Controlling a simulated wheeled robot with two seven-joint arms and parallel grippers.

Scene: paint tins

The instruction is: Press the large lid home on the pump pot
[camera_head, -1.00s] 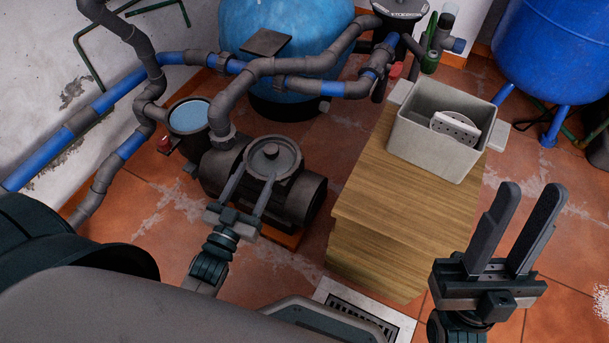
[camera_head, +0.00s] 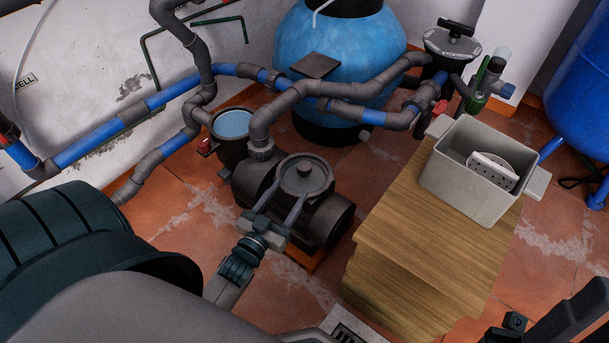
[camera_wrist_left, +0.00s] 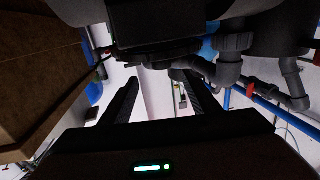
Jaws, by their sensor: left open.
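The large lid (camera_head: 305,174) is a dark grey disc with a central knob, lying over the dark pump body (camera_head: 325,220) in the head view. The pump pot (camera_head: 234,125) stands left of and behind it, with an open round mouth showing pale blue inside. My left gripper (camera_head: 288,196) is open, its two fingers reaching to the lid's near edge; I cannot tell whether they touch it. In the left wrist view the open fingers (camera_wrist_left: 160,100) stand apart below a dark shape. My right gripper (camera_head: 568,325) is cut off at the lower right corner.
Grey and blue pipes (camera_head: 345,108) run behind the pump, before a blue filter tank (camera_head: 340,50). A wooden stand (camera_head: 415,240) at right bears a grey bin (camera_head: 460,185) holding a white perforated piece. Tiled floor (camera_head: 180,200) is open left of the pump.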

